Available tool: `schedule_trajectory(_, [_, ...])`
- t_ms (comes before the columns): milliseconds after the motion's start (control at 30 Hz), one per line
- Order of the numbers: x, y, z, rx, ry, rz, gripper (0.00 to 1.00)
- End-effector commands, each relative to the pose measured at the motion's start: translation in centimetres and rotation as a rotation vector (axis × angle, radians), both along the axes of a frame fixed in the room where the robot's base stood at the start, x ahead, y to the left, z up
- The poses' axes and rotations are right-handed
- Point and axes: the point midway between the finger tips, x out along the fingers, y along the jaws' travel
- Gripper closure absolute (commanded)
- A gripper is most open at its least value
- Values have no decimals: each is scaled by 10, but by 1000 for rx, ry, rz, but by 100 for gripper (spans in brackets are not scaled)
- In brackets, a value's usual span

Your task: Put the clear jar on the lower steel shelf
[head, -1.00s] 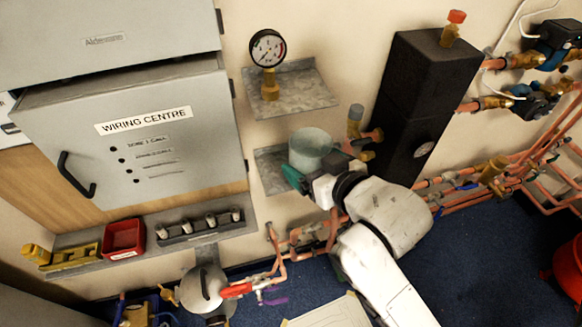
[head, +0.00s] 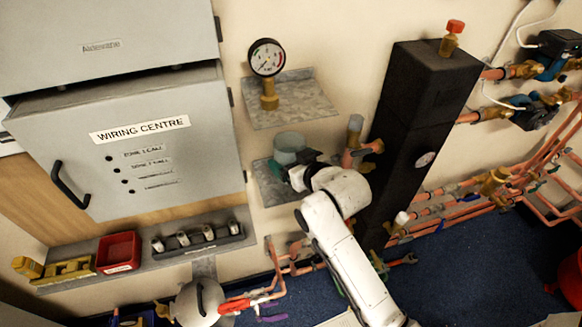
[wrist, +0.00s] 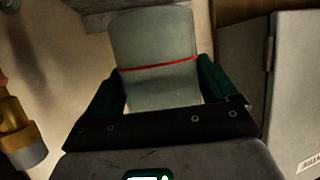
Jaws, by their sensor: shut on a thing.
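The clear jar (head: 289,145) is a pale, greenish see-through cylinder. It looks upright in front of the wall, over the back part of the lower steel shelf (head: 268,190). My gripper (head: 290,172) is shut on the jar; in the wrist view its green fingers (wrist: 160,85) press on both sides of the jar (wrist: 153,40), which has a red band around it. The jar and gripper hide part of the lower shelf. I cannot tell whether the jar's base touches the shelf.
An upper steel shelf (head: 310,105) with a pressure gauge (head: 266,58) is above the jar. A brass valve and copper pipe (head: 357,140) stand close on the right, beside a black column (head: 415,110). The wiring centre cabinet (head: 130,150) is on the left.

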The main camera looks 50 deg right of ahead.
Motion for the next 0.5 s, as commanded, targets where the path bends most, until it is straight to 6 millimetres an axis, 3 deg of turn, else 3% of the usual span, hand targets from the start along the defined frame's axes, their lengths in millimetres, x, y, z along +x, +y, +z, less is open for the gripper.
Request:
schedule_trajectory(300, [4,-3,-33,0,-1,0,64])
schedule_trajectory(500, [4,-3,-35,-1,-3,0,64])
